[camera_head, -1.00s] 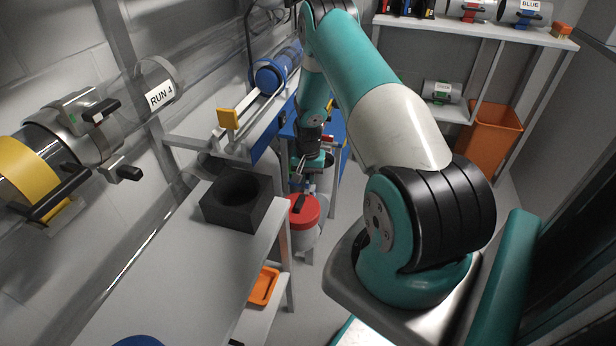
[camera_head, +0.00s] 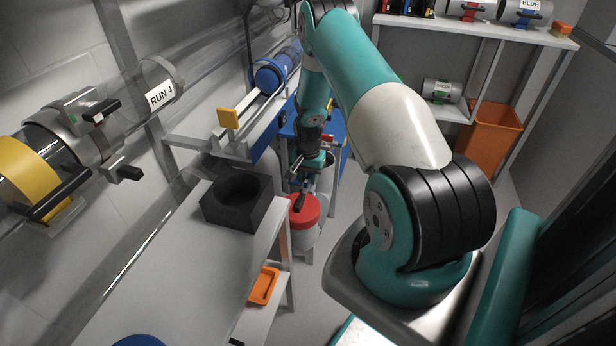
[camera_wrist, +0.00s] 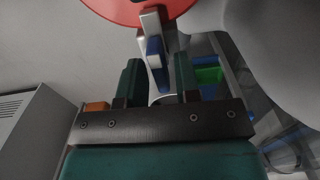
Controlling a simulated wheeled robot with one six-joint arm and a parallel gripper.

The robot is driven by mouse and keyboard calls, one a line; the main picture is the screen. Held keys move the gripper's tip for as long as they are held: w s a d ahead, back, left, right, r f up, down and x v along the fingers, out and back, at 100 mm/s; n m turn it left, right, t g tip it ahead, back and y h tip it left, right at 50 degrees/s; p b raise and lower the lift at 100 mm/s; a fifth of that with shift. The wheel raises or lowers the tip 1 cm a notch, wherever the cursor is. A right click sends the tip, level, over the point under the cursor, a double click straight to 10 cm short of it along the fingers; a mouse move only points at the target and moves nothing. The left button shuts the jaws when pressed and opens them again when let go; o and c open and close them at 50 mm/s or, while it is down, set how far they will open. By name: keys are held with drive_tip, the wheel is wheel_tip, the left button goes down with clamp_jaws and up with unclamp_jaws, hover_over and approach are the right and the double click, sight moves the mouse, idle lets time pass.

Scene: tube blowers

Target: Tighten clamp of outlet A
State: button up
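My gripper (camera_wrist: 158,78) shows in the wrist view with its two dark fingers apart. A narrow pale bar with a blue and white part (camera_wrist: 154,52) shows between and beyond the fingertips; I cannot tell if they touch it. In the head view my gripper (camera_head: 308,172) is small, low and partly hidden, near a red-lidded canister (camera_head: 304,212). A metal clamp with black handles (camera_head: 88,118) sits on the pipe at the left, far from my gripper. No label for outlet A is readable, so I cannot tell which clamp belongs to it.
A bench with a black block (camera_head: 236,200) stands left of my gripper. A clear pipe carries a RUN 4 label (camera_head: 161,95). A blue pipe part (camera_head: 270,75) is behind. An orange bin (camera_head: 492,135) and shelves are at the right. An orange tray (camera_head: 263,286) lies below the bench.

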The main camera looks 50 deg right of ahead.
sight(308, 177)
drive_tip(key=shift+o, duration=0.4)
wheel_tip(308, 177, up, 17)
drive_tip(key=p, duration=0.2)
drive_tip(key=shift+r, duration=0.15)
idle(0.4)
